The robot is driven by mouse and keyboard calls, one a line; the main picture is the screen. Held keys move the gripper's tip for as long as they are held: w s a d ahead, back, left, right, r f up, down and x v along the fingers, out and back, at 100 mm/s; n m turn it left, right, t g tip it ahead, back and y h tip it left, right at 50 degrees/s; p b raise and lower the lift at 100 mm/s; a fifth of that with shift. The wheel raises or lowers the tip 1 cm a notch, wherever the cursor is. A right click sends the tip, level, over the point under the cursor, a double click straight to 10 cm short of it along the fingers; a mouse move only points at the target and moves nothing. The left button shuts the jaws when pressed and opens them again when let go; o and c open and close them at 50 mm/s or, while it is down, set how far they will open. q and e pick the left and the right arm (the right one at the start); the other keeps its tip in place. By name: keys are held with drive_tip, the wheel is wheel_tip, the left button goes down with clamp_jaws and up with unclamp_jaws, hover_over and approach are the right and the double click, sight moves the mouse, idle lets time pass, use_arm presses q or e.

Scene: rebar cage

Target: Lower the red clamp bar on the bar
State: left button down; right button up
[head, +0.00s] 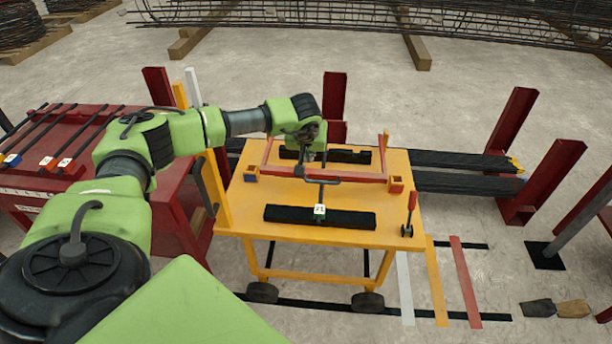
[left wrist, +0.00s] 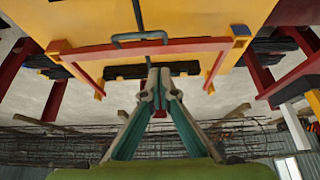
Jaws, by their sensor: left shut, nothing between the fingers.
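The red clamp bar (head: 345,177) spans the orange table of a cart, with red side arms running back from it. Its dark handle (head: 318,177) sits near the middle. In the left wrist view the clamp bar (left wrist: 190,46) and handle (left wrist: 140,38) lie just beyond my fingertips. A thin dark bar (head: 321,194) with a white and green tag ends over the front black block; its far part is hidden. My left gripper (head: 311,156) is shut and empty, behind the handle and apart from it; it also shows in the left wrist view (left wrist: 158,80). My right gripper is out of view.
The orange table (head: 240,215) carries a front black block (head: 350,219), a rear black block (head: 350,156) and a small red lever (head: 410,205). A red rack (head: 90,130) with tagged bars stands left. Red posts (head: 510,125) stand right. Floor right of the cart holds coloured strips.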

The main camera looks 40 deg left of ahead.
use_arm(q)
drive_tip(key=s+d+f+b, duration=0.1)
drive_tip(key=s+d+f, duration=0.2)
drive_tip(key=s, duration=0.1)
drive_tip(key=shift+s+f, duration=0.2)
idle(0.5)
